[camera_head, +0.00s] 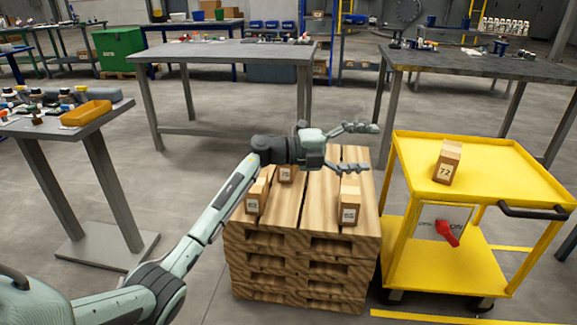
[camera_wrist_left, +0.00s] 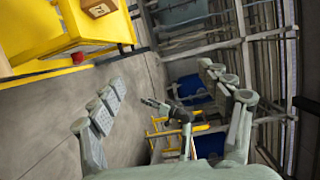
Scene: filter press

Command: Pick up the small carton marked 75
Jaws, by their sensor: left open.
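The carton marked 75 (camera_head: 286,173) is a small brown box with a pale label, near the back left of the wooden pallet stack; my left arm is just above it in the picture, and the label is small and hard to read. My left gripper (camera_head: 369,149) is open and empty, fingers pointing right over the back right of the stack, to the right of that carton. It also shows open in the left wrist view (camera_wrist_left: 162,80). A small jointed shape there, likely my right gripper (camera_wrist_left: 153,104), is too small to read.
Cartons marked 63 (camera_head: 253,201) and 65 (camera_head: 349,204) stand at the left and right of the pallet stack (camera_head: 300,245). A carton marked 72 (camera_head: 446,162) stands on the yellow cart (camera_head: 500,165) at right. Grey tables stand behind.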

